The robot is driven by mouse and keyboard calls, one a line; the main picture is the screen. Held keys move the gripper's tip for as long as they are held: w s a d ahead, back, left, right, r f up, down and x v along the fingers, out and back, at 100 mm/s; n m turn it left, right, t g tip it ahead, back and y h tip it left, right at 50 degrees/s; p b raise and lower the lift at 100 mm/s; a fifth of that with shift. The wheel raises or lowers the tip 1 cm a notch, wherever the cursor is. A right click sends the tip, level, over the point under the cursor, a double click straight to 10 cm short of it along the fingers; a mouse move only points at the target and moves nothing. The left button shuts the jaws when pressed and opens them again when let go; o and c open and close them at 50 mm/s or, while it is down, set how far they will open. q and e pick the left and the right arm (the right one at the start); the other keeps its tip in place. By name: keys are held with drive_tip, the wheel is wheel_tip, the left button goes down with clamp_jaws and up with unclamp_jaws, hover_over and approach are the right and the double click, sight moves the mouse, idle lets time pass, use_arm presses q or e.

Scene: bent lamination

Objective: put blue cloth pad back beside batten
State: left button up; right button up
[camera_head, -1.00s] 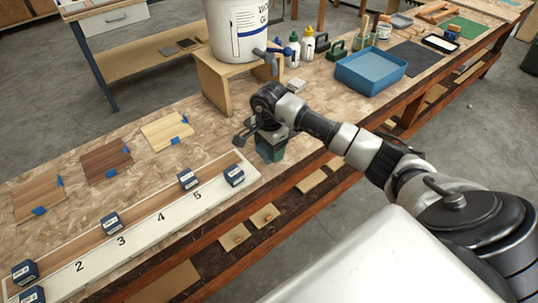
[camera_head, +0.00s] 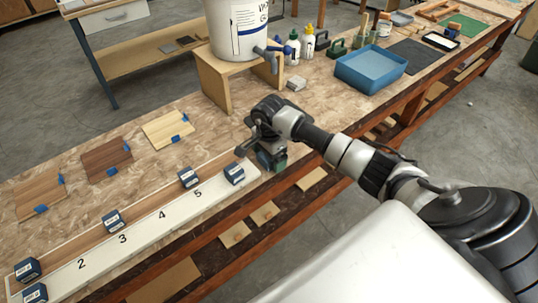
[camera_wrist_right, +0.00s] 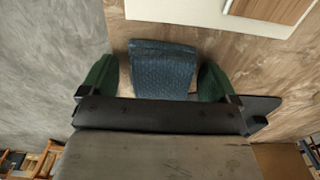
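The blue cloth pad (camera_wrist_right: 162,68) lies on the bench top in the right wrist view, close to the white numbered board. My right gripper (camera_wrist_right: 158,84) has its two green fingertips on either side of the pad. A gap shows at the left finger; the right finger is very near the pad, and I cannot tell if it touches. In the head view my right gripper (camera_head: 271,156) is low at the bench's front edge, off the right end of the board, and mostly hides the pad. The long wood strip (camera_head: 147,210), likely the batten, lies along the white board (camera_head: 140,245). My left gripper is out of view.
Blue labelled blocks (camera_head: 234,173) stand on the strip and board. Wood samples with blue tape (camera_head: 167,128) lie behind. A wooden stand (camera_head: 235,82) carries a white bucket (camera_head: 237,30). A blue tray (camera_head: 371,69) sits farther right. The floor drops off in front.

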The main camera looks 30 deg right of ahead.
drive_tip(key=shift+r, duration=0.55)
wheel_tip(320, 180, up, 11)
drive_tip(key=b, duration=0.1)
drive_tip(key=shift+r, duration=0.15)
drive_tip(key=shift+a, duration=0.1)
